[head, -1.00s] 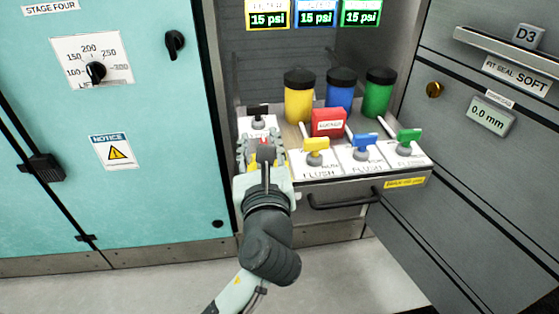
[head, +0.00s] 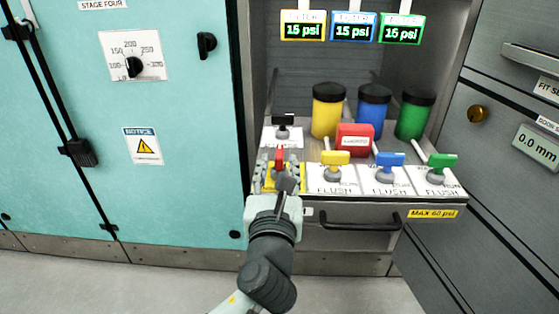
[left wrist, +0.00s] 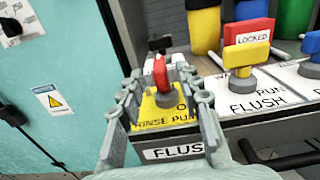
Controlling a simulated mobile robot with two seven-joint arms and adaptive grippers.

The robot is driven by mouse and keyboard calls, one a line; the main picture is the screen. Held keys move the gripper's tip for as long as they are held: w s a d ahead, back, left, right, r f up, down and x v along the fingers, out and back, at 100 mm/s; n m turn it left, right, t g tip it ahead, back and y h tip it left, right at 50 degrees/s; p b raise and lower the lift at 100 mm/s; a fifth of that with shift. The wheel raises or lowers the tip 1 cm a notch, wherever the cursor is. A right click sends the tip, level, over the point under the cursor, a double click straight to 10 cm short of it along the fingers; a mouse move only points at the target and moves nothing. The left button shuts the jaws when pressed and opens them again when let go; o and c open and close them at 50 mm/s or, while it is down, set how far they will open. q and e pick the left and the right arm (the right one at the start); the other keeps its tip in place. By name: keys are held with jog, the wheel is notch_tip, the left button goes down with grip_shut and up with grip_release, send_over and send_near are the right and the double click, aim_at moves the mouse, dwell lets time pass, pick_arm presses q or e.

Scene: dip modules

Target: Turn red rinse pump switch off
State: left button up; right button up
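The red rinse pump switch (head: 279,158) stands on a yellow plate (head: 268,184) at the left front of the shelf. In the left wrist view the red switch handle (left wrist: 161,73) rises from a grey base, and the yellow plate (left wrist: 172,117) reads "RINSE PUM", partly cut off. My left gripper (head: 279,173) is at the switch. In the left wrist view its fingers (left wrist: 160,85) are spread apart, one on each side of the switch, with gaps visible. The switch's pointing direction is hard to read. My right gripper is in neither view.
Yellow (head: 335,160), blue (head: 390,161) and green (head: 441,162) flush switches stand to the right. A black switch (head: 283,122) is just behind. A red locked block (head: 354,137) and several capped canisters are farther back. A drawer handle (head: 360,222) juts out below.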

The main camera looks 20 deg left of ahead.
pick_arm(q)
jog(key=shift+x, duration=1.2)
grip_shut()
